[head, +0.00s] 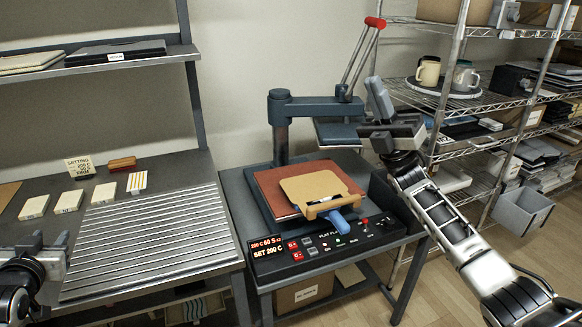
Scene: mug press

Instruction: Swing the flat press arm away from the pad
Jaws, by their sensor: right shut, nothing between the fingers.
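The flat press has a dark post (281,140) with a press arm (315,106) reaching right from it. A dark plate (335,133) hangs under the arm's end, behind and right of the reddish-brown pad (272,190). Two rods rise from the arm's end to a red grip (375,22). The pad is largely uncovered, with a tan sheet (312,184) on it. My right gripper (376,90) is shut and empty beside the arm's right end; contact cannot be told. My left gripper (30,250) is partly visible at the lower left; its fingers are unclear.
A control panel (310,254) with a display fronts the press. A tool with a blue handle (339,222) lies at the pad's front. The left bench has a ribbed plate (150,240) and small blocks (69,201). A wire shelf (485,100) with mugs stands at right.

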